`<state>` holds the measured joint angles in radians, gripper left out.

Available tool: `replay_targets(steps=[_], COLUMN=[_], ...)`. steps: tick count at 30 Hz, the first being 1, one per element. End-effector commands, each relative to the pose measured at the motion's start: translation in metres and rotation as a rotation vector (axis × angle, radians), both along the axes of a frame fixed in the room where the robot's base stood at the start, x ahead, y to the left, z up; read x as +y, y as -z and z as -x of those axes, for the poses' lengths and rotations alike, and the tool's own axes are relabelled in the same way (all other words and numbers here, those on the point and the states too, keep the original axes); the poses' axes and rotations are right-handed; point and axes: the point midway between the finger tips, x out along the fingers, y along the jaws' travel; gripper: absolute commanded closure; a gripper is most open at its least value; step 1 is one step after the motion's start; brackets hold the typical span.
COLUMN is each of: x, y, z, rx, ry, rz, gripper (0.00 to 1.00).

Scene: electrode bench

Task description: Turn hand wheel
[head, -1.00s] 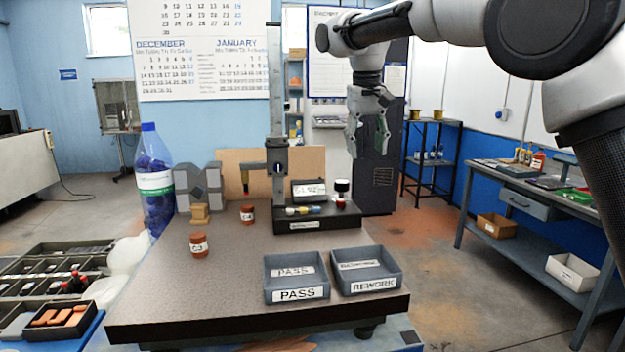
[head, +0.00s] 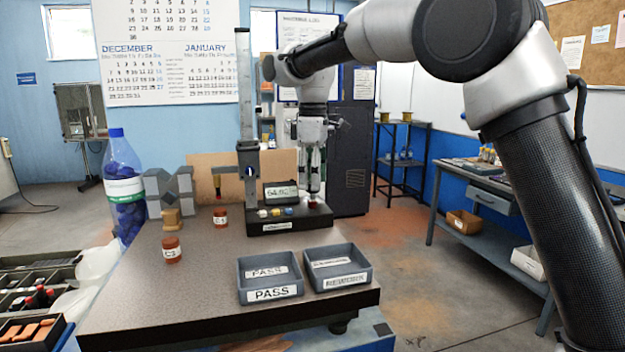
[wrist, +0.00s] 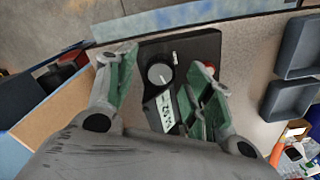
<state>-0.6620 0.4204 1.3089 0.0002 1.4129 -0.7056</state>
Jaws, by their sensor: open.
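The hand wheel (wrist: 159,75) is a small round grey knob with a light pointer line. In the wrist view it sits on the black base (wrist: 185,50), between my spread fingers. My gripper (head: 313,188) points down over the right end of that base, which also shows in the head view (head: 290,226). My fingers hide the wheel there. The gripper also shows in the wrist view (wrist: 167,75), open, its green-padded fingers on either side of the wheel. I see a gap beside the wheel and cannot tell any contact.
A digital display (head: 281,194) stands on the base, left of my gripper. A red button (head: 313,204) is close to my fingers. The PASS tray (head: 270,293) and REWORK tray (head: 345,283) lie in front. Orange jars (head: 172,250) stand left.

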Motion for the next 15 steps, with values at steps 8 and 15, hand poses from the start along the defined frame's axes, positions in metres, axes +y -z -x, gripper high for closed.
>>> replay_targets(steps=[8, 15], x=[0.0000, 0.0000], y=[0.0089, 0.0087], z=[0.0000, 0.0000], rx=[0.000, 0.000], ry=[0.001, 0.001], rz=[0.000, 0.000], gripper=[0.48, 0.73])
